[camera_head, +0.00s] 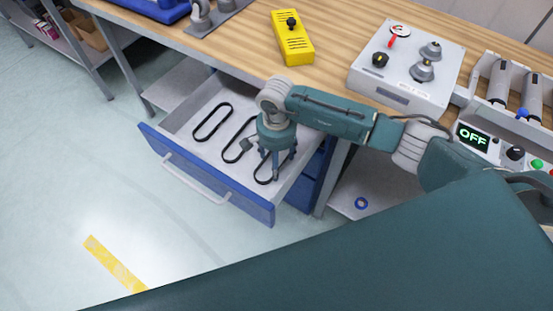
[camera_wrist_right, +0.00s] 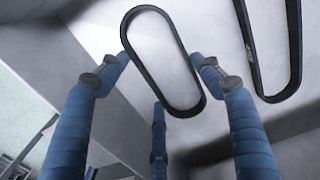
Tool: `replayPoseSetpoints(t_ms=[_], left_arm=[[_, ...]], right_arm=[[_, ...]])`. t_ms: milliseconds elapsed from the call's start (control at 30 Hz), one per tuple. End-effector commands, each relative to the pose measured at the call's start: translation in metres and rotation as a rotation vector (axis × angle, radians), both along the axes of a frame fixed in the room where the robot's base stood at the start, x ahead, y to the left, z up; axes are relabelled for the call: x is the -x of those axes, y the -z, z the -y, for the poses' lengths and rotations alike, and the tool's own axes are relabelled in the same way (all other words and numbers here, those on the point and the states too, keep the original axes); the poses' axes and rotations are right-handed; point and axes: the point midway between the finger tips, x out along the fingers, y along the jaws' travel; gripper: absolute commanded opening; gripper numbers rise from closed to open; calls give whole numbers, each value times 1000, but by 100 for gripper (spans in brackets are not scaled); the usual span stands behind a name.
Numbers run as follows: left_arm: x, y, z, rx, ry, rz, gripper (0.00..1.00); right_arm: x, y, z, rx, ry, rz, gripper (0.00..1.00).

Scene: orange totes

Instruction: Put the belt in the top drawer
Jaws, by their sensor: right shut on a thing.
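The top drawer (camera_head: 206,190) is blue-fronted with a pale inside and is pulled open under the wooden workbench. My right gripper (camera_head: 274,170) is down inside the drawer, fingers pointing down, shut on a thin black belt (camera_head: 262,182). In the right wrist view this belt (camera_wrist_right: 184,54) is a long loop between the blue fingers (camera_wrist_right: 160,90), close to the drawer floor. Whether it touches the floor I cannot tell. The gripper partly hides it in the head view. My left gripper is not in view.
Two other black belt loops lie in the drawer, one at the left (camera_head: 212,122) and one in the middle (camera_head: 228,155). A yellow box (camera_head: 292,45) and a grey panel with knobs (camera_head: 405,75) stand on the workbench (camera_head: 235,50). A blue ring (camera_head: 361,203) lies on the lower shelf.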

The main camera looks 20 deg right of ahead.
Motion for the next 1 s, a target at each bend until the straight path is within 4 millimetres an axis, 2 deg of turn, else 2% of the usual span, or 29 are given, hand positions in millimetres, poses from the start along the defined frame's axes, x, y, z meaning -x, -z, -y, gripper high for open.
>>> replayPoseSetpoints(t_ms=[167, 200, 267, 300, 1000], left_arm=[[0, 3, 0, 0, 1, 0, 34], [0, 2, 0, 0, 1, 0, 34], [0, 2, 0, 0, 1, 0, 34], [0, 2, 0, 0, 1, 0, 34], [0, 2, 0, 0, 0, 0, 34]], right_arm=[[0, 2, 0, -1, 0, 1, 41], [0, 1, 0, -1, 0, 1, 73], [0, 1, 0, -1, 0, 1, 85], [0, 1, 0, -1, 0, 1, 87], [0, 1, 0, 0, 0, 0, 87]])
